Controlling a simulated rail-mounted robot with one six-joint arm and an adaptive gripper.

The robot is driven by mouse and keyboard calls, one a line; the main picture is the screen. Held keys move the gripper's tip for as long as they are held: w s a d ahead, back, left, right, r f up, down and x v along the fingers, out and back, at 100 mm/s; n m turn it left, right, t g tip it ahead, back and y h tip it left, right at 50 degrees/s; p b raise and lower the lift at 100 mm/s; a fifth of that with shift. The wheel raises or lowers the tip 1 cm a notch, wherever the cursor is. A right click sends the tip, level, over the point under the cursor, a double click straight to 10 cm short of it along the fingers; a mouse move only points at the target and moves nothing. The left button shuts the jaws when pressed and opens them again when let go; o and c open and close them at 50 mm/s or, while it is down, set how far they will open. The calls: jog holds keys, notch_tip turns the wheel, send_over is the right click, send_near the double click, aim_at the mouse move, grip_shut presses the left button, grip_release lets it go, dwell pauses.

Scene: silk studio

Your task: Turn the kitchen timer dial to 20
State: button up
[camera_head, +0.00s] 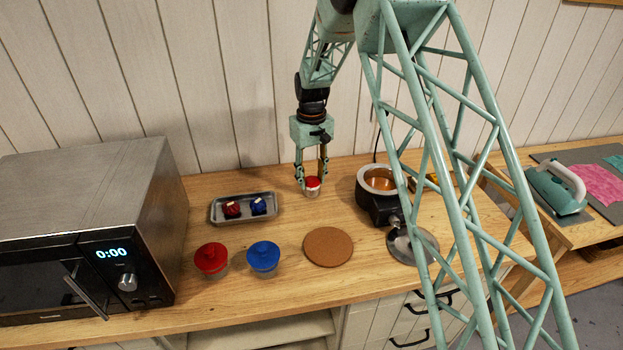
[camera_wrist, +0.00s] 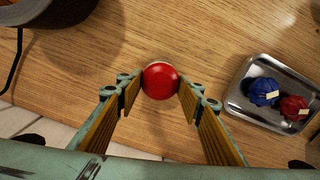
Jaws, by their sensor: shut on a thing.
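The kitchen timer (camera_head: 312,187) is a small round thing with a red top and a pale body. It stands upright on the wooden counter, between the metal tray and the dark pot. My gripper (camera_head: 313,178) points straight down over it, with a finger on each side of the red top. In the wrist view the red dial (camera_wrist: 160,81) sits between my fingertips (camera_wrist: 160,86), which touch its two sides. My gripper is shut on it. No numbers or pointer on the dial can be made out in either view.
A metal tray (camera_head: 213,214) with a red and a blue bundle lies left of the timer. Red (camera_head: 211,258) and blue (camera_head: 263,257) lidded jars and a cork mat (camera_head: 328,247) are nearer the front. A warmer pot (camera_head: 377,181) stands right; a microwave (camera_head: 90,230) stands far left.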

aim_at(312, 179)
jog(key=o, duration=0.8)
jog(key=shift+o, duration=0.2)
jog(key=shift+r, duration=0.1)
notch_tip(312, 179, up, 12)
dwell(0.7)
